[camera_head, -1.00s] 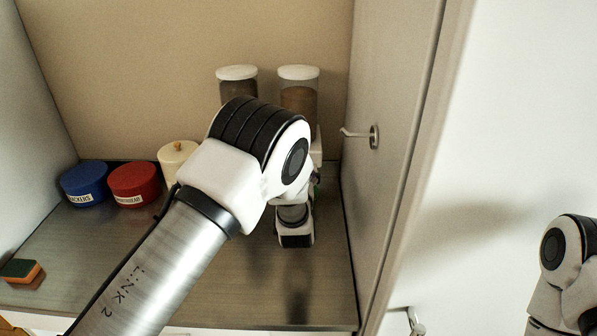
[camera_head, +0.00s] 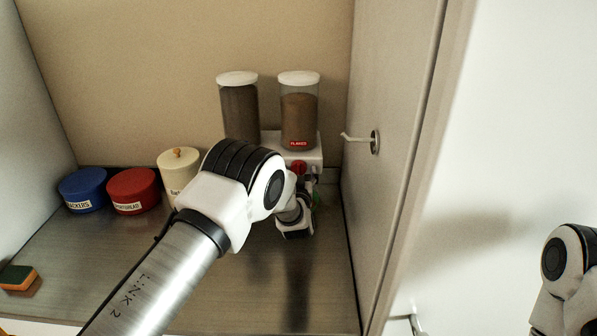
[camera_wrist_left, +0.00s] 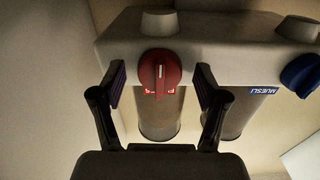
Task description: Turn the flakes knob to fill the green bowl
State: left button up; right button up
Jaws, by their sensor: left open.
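The flakes dispenser jar (camera_head: 299,118), with a red label, stands at the back right of the cabinet. Its red knob (camera_head: 299,167) is on the white dispenser body below; the knob also shows in the left wrist view (camera_wrist_left: 160,72), its white mark upright there. In the head view my arm hides most of the gripper. Only a sliver of green (camera_head: 316,198), possibly the green bowl, shows beside my wrist. My right gripper is out of view.
The muesli jar (camera_head: 239,108) stands left of the flakes jar; its blue knob (camera_wrist_left: 301,75) shows in the wrist view. Blue (camera_head: 84,190), red (camera_head: 134,191) and cream (camera_head: 178,172) canisters stand left. A sponge (camera_head: 18,277) lies front left. A hook (camera_head: 374,142) juts from the right wall.

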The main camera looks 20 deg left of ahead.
pick_arm(q)
jog(key=shift+c, duration=0.3)
jog(key=shift+s+r, duration=0.15)
jog(key=shift+s, duration=0.05)
jog(key=c, duration=1.1)
